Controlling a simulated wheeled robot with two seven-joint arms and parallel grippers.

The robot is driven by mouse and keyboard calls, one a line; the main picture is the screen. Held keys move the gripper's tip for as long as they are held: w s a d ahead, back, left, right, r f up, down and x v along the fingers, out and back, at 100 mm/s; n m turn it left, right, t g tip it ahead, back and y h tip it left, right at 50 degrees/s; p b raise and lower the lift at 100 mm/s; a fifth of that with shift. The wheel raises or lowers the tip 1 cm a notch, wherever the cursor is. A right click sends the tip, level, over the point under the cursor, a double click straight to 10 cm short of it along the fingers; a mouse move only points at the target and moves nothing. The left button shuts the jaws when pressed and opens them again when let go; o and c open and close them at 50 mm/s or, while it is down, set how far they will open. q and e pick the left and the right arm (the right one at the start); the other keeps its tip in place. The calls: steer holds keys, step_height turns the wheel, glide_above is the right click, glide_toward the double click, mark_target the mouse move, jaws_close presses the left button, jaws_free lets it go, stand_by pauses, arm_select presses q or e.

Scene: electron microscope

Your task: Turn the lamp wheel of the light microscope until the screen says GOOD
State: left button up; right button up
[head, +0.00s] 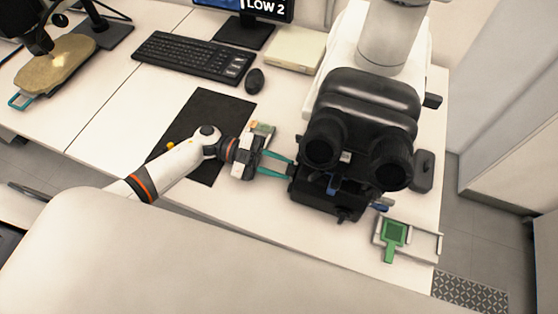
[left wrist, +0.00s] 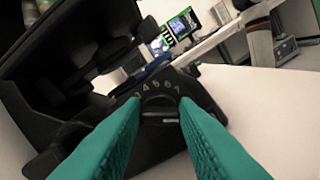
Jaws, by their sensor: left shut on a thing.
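The light microscope (head: 365,100) is black and white and stands right of centre in the head view, with two dark eyepieces facing me. The lamp wheel (left wrist: 160,119) is a dark part low on its black base, under an arc of white numbers, in the left wrist view. My left gripper (head: 291,168) has teal fingers and reaches the microscope's left side. In the left wrist view its fingertips (left wrist: 160,106) are on both sides of the wheel, shut on it. The wheel is hidden in the head view. The screen (head: 267,8) reads LOW 2. My right gripper is not in view.
A keyboard (head: 195,57), a mouse (head: 255,80) and a black mat (head: 215,115) lie on the white table left of the microscope. A tray with a green piece (head: 394,234) lies at the front right, near the table edge. Bare table lies left of the mat.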

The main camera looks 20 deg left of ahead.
arm_select(q)
steer(key=n+p, duration=0.2)
steer(key=n, duration=0.1)
steer(key=shift+w+r+n, duration=0.1)
steer(key=shift+r+n, duration=0.05)
steer(key=shift+n, duration=0.15)
steer(key=shift+n+p, duration=0.55)
steer(key=shift+n, duration=0.95)
steer(key=o, duration=1)
steer(key=a+b, duration=0.1)
steer(key=a, duration=0.2)
steer(key=a+b, duration=0.1)
steer(key=a, duration=0.3)
steer(key=a+b, duration=0.2)
steer(key=a, duration=0.2)
steer(key=shift+w+a+f, duration=0.1)
steer(key=shift+w+f, duration=0.1)
steer(key=shift+w, duration=0.05)
steer(key=shift+a+r, duration=0.1)
steer(key=shift+a, duration=0.3)
